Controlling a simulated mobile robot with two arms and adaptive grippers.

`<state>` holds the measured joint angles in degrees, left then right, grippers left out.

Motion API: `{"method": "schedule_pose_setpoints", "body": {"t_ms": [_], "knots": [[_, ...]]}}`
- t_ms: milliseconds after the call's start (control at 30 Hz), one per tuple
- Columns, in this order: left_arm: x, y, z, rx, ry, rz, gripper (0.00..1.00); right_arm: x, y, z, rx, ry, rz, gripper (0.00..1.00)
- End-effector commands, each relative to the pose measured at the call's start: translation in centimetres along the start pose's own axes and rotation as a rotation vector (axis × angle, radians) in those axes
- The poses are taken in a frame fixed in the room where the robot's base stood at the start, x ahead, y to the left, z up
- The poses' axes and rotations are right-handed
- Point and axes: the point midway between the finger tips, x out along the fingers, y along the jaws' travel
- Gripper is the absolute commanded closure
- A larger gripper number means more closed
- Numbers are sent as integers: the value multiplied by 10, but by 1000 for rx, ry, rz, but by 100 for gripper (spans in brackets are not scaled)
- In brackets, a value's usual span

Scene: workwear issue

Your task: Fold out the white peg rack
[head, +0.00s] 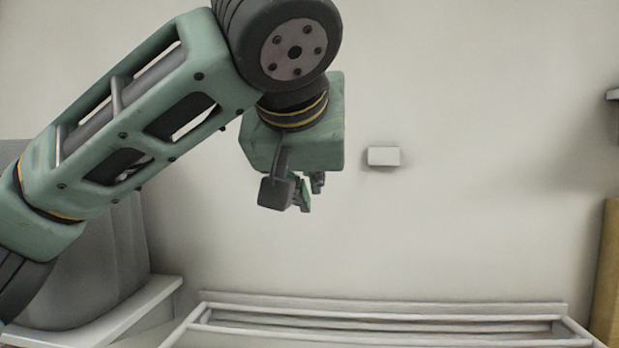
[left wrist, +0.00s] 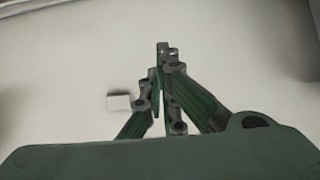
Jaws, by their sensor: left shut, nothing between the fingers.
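A white rack of rails (head: 385,302) sits low against the wall at the bottom of the head view. Its long bars run left to right, and its side bars slant out from the wall towards me. Its lower part is cut off by the picture edge, and I cannot make out pegs on it. My left gripper (head: 307,192) is up in front of the wall, above the rack and apart from it. Its fingers, also in the left wrist view (left wrist: 163,50), are shut and empty. My right gripper is not in view.
A small white block (head: 384,156) is on the wall right of my left gripper; it shows in the left wrist view too (left wrist: 118,102). A grey rounded object (head: 90,270) stands on a white ledge (head: 125,310) at left. A brown panel (head: 606,270) is at right.

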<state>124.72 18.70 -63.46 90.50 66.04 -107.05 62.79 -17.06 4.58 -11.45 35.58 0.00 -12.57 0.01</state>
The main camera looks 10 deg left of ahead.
Motion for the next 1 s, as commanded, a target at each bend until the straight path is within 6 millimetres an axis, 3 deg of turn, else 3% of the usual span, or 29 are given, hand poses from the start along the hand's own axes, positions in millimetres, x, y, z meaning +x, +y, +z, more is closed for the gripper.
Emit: {"method": "schedule_pose_setpoints", "body": {"t_ms": [167,400,600,1000], "knots": [[-19,1,-2,0,4,3,100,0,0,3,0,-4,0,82],[-70,0,-3,0,4,1,100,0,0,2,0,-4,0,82],[-101,0,-2,0,0,0,100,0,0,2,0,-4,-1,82],[-113,0,-2,0,-4,1,100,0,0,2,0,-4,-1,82]]}}
